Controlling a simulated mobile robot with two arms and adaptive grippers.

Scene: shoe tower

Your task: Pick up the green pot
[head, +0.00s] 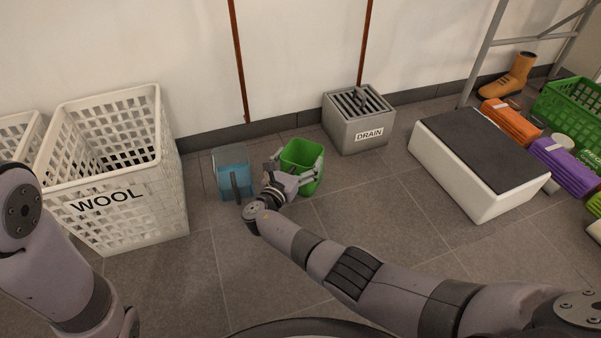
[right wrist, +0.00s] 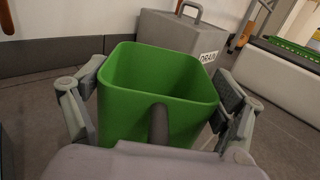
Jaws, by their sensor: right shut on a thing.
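The green pot (head: 300,155) is a square, open-topped container standing near the wall, between a blue container and the drain box. My right gripper (head: 298,178) is shut on the green pot, one finger on each side. In the right wrist view the green pot (right wrist: 155,95) is upright between the fingers, and a grey upright handle (right wrist: 158,124) shows on its near side. The pot looks empty inside. Its base is hidden, so I cannot tell whether it touches the floor. My left arm shows at the left edge, but its gripper is out of view.
A blue container (head: 232,172) stands close left of the pot. A white basket marked WOOL (head: 112,200) is further left. The grey drain box (head: 358,125) stands behind right. A white bench with a dark top (head: 478,190) is at right. The floor between is clear.

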